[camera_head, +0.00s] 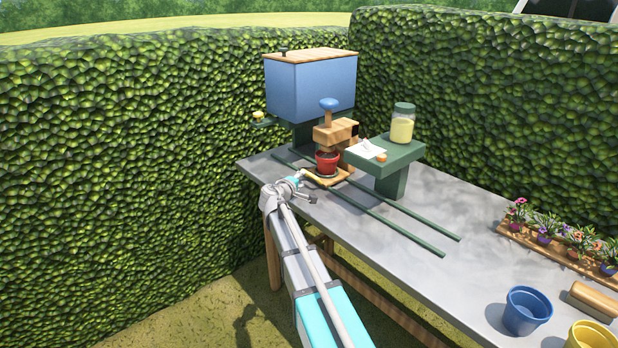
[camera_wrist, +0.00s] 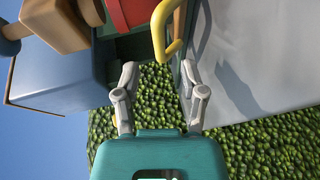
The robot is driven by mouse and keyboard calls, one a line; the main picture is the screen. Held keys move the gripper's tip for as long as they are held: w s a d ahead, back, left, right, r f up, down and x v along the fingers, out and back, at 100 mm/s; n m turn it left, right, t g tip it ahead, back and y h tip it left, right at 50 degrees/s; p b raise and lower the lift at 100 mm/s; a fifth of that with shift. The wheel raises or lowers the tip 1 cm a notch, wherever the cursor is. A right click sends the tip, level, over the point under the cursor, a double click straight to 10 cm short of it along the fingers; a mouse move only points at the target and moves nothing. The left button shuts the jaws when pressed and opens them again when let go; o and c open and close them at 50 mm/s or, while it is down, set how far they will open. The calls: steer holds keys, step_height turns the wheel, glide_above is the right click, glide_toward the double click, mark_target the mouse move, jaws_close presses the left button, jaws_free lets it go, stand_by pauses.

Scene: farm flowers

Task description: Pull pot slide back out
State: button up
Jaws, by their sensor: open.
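The pot slide (camera_head: 340,178) is a small wooden board on two green rails, under the wooden spout of the blue hopper. A red pot (camera_head: 327,163) stands on it, and part of the pot shows at the top of the wrist view (camera_wrist: 130,12). A yellow bent handle (camera_wrist: 172,50) shows in the wrist view, just beyond the fingertips and nearer the right finger. My gripper (camera_wrist: 159,78) is open with nothing between its fingers. In the head view my gripper (camera_head: 297,190) is at the table's left edge, close to the slide's near end; the exact gap is unclear.
The blue hopper (camera_head: 312,92) stands behind the slide. A green stand (camera_head: 398,155) with a jar (camera_head: 402,125) is to its right. The green rails (camera_head: 400,229) run free towards the front right. Flower pots, a blue pot (camera_head: 527,310) and a yellow pot (camera_head: 592,336) are far right.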

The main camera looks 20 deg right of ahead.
mark_target(309, 173)
steer(key=b+x, duration=0.1)
steer(key=x, duration=0.5)
steer(key=shift+w+d, duration=0.15)
steer(key=shift+d, duration=0.05)
jaws_close()
